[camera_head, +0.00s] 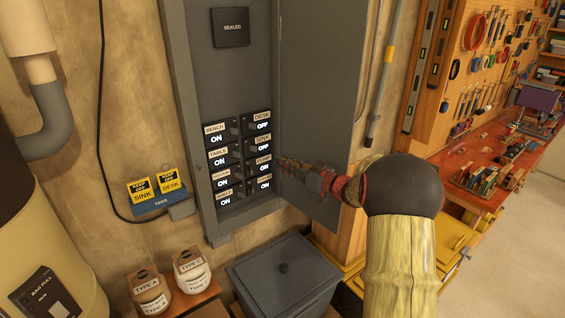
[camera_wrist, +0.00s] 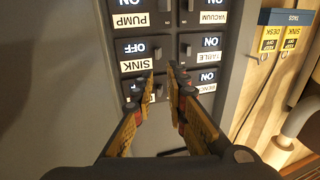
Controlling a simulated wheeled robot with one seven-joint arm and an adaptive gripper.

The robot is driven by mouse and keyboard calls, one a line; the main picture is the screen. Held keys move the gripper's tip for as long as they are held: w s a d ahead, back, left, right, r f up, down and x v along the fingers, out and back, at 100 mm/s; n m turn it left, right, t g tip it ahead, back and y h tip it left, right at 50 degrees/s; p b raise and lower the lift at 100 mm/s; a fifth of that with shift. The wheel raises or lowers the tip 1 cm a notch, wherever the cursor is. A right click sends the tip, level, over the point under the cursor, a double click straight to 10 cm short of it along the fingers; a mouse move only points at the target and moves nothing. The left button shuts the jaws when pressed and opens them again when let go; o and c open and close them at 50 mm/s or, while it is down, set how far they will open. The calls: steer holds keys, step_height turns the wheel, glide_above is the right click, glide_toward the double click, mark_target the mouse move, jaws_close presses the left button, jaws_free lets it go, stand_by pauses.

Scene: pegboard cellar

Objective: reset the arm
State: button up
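My gripper (camera_head: 287,162) is in front of the open grey breaker panel (camera_head: 225,75). In the wrist view my gripper (camera_wrist: 161,70) has a narrow gap between its fingertips, with panel showing through and nothing held. The tips are beside the sink breaker (camera_wrist: 142,48), apparently just short of the panel; contact cannot be told. In the head view the sink breaker (camera_head: 259,145) and desk breaker (camera_head: 261,122) read OFF. The bench breaker (camera_head: 216,134), table breaker (camera_head: 218,157) and pump breaker (camera_head: 262,165) read ON, as do the lower ones. My arm reaches in from the lower right.
The panel door (camera_head: 320,90) stands open close to my gripper. Yellow sink and desk tags (camera_head: 155,188) hang left of the panel. A lidded grey bin (camera_head: 285,275) stands below, beside two labelled jars (camera_head: 170,280). A red workbench (camera_head: 500,165) is at right.

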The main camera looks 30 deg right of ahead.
stand_by(0.3)
steer(key=s+a+m+g+h+b, duration=0.3)
steer(key=s+a+m+h+b, duration=0.15)
steer(key=a+h+b, duration=0.45)
steer(key=s+a+f+g+y+b, duration=0.1)
steer(key=s+a+f+g+b, duration=0.2)
steer(key=s+a+f, duration=0.4)
steer(key=s+a+f+g+y+b, duration=0.1)
steer(key=s+a+f+b, duration=0.4)
steer(key=s, duration=1.1)
steer(key=s+a+f+n+g+y+b, duration=0.1)
steer(key=s+a+f+g+b, duration=0.3)
steer(key=s+a+f, duration=0.5)
steer(key=s+f, duration=0.1)
steer(key=s, duration=0.1)
steer(key=shift+s+f+g+y, duration=0.3)
steer(key=shift+s+f+y, duration=0.05)
steer(key=shift+s+y, duration=0.05)
